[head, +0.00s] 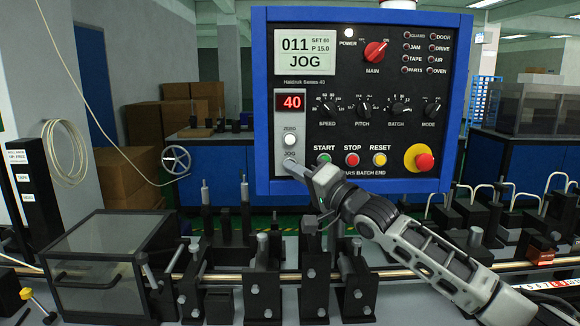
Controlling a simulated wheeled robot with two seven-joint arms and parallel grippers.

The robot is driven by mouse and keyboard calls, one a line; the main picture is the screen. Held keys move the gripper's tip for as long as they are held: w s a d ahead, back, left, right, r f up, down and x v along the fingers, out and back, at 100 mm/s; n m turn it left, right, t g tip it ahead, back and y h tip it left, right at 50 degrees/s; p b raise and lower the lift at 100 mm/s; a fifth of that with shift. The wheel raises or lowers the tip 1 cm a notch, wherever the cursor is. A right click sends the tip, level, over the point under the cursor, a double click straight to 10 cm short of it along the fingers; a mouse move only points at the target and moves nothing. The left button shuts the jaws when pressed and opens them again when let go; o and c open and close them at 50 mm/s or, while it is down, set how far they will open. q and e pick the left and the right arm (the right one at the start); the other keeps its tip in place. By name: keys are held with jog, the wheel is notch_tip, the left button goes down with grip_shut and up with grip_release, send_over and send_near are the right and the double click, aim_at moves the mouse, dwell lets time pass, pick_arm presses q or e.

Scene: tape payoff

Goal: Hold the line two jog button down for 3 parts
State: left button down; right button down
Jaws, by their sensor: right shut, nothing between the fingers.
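The blue-framed control panel (262,110) stands upright in the middle of the head view. Its screen (305,51) reads 011, SET 60, P 15.0 and JOG, and a red counter (290,102) reads 40. The JOG button sits below the white ZERO button (290,140), by the JOG label. My right gripper (290,164) is shut and empty, with its tip at the JOG button and covering it. I cannot tell how far the button is pressed. My left gripper is not in view.
Below the panel runs a line of black stands (262,292) with a brass-coloured rod. A clear-sided box (95,260) stands at the front left. Green START (324,158), red STOP (352,159) and yellow RESET (379,159) buttons and a red emergency knob (424,162) are near my right gripper.

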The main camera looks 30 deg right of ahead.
jog(key=shift+s, duration=0.1)
jog(key=shift+s+a, duration=0.35)
jog(key=shift+s, duration=0.3)
jog(key=s, duration=0.1)
jog(key=s+a, duration=0.1)
jog(key=s, duration=0.1)
jog(key=s+a+p, duration=0.1)
jog(key=shift+s, duration=0.25)
dwell(0.7)
